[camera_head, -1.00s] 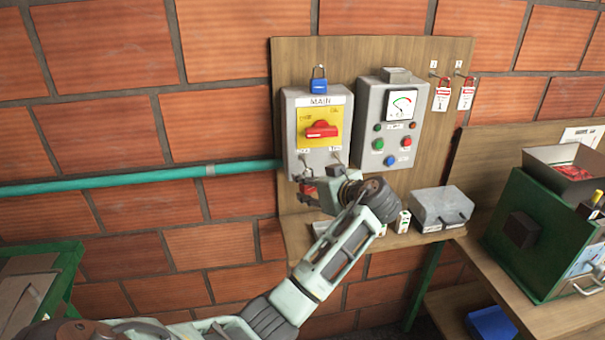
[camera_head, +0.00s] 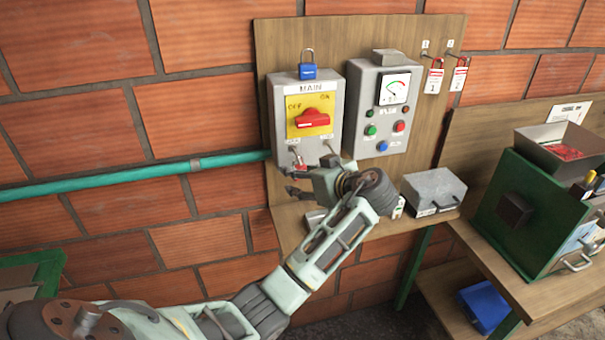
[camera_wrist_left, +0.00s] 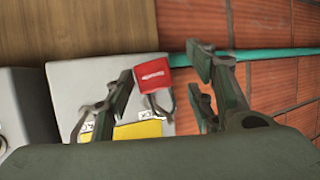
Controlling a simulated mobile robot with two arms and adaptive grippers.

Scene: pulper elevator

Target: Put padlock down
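The red padlock (camera_wrist_left: 152,72) shows in the left wrist view at the edge of the grey MAIN box (camera_wrist_left: 85,82), its shackle toward the yellow plate. In the head view the red padlock (camera_head: 299,160) is small and hangs by the lower left of the MAIN box (camera_head: 278,110). My left gripper (camera_head: 292,181) is just below it, fingers apart. In the left wrist view the fingers of my left gripper (camera_wrist_left: 162,68) stand on either side of the padlock, with a clear gap on the right. My right gripper is out of view.
A blue padlock (camera_head: 308,71) stands on top of the MAIN box. The control box (camera_head: 360,110) is to its right. Two red tagged padlocks (camera_head: 434,78) hang on hooks. A small grey case (camera_head: 432,188) sits on the shelf.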

